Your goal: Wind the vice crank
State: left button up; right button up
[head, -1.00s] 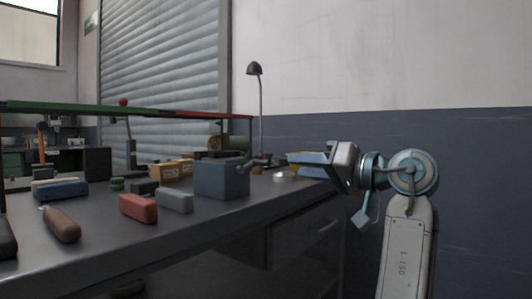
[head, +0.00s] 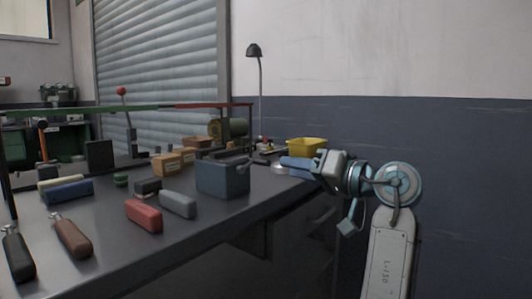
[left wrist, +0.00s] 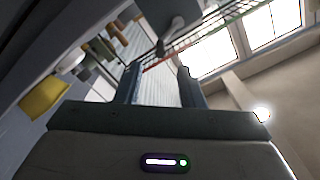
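A blue-grey box (head: 222,179) stands on the dark workbench, with a small crank (head: 243,164) at its upper right side. I take these for the vice and its crank. My left gripper (head: 286,164) is to the right of the crank, apart from it, near the bench's right end. In the left wrist view its two fingers (left wrist: 158,71) stand apart with nothing between them. A grey body with a small handle (left wrist: 161,48), likely the box and crank, hangs into the top of that view, beyond the fingertips. My right gripper is not in view.
A yellow bin (head: 307,146) stands behind my left gripper. Red (head: 144,215) and grey (head: 178,204) blocks lie in front of the box. Wooden boxes (head: 172,161) and a lamp (head: 258,95) are behind. Brown and black handled tools lie at the front left. A red-green rail spans above the bench.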

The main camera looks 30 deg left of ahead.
aim_at(270, 165)
pick_arm(q)
jog(key=a+p, duration=0.1)
jog(key=a, duration=0.1)
jog(key=a+p, duration=0.1)
jog(key=a, duration=0.1)
jog(key=a+p, duration=0.1)
jog(key=a, duration=0.2)
jog(key=shift+w+f, duration=0.1)
jog(key=shift+w, duration=0.2)
jog(key=shift+a, duration=0.6)
jog(key=shift+c, duration=0.4)
grip_shut()
